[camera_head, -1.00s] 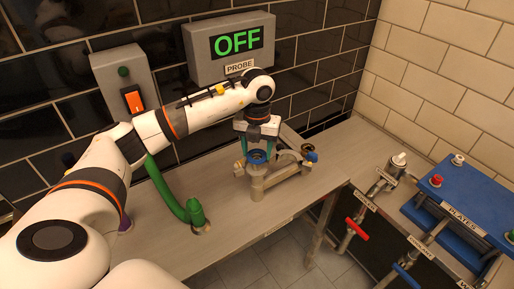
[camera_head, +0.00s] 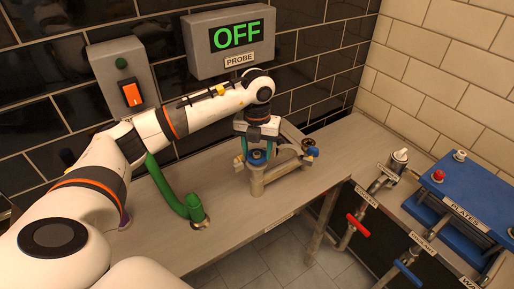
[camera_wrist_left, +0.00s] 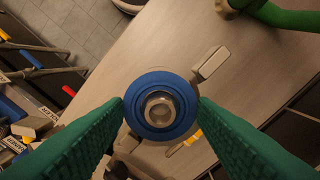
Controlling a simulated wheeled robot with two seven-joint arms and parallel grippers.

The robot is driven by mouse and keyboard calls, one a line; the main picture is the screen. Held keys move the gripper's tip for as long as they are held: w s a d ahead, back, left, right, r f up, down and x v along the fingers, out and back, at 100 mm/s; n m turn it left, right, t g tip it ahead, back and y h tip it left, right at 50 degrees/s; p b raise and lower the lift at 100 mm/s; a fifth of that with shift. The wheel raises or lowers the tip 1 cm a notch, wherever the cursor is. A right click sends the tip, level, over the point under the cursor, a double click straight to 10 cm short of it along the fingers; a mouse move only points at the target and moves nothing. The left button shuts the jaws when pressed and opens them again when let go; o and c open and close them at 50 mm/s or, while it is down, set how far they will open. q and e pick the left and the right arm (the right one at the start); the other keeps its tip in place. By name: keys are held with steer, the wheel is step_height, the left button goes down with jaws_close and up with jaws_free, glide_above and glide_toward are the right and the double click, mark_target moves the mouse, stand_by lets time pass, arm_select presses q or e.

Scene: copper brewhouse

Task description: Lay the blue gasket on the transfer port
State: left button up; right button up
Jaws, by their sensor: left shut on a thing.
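The blue gasket (camera_head: 257,155) is a flat ring held between the fingers of my left gripper (camera_head: 258,148). In the left wrist view the gasket (camera_wrist_left: 138,105) sits between the two green finger pads, which press on its left and right edges. The pale metal transfer port (camera_head: 257,182) stands directly under the gasket on the bench. In the left wrist view a metal rim with a round opening shows through the ring, roughly centred. I cannot tell whether the gasket touches the port. My right gripper is out of view.
A pipe with a blue-handled fitting (camera_head: 312,152) runs right from the port. A curved green hose (camera_head: 180,205) stands left on the bench (camera_head: 160,237). A grey box reading OFF (camera_head: 228,42) hangs behind. A blue plate unit (camera_head: 470,195) is at the right.

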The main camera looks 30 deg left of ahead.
arm_select(q)
steer(key=o, duration=1.4)
step_height(320, 180, up, 5)
steer(key=p, duration=0.3)
steer(key=shift+p, duration=0.35)
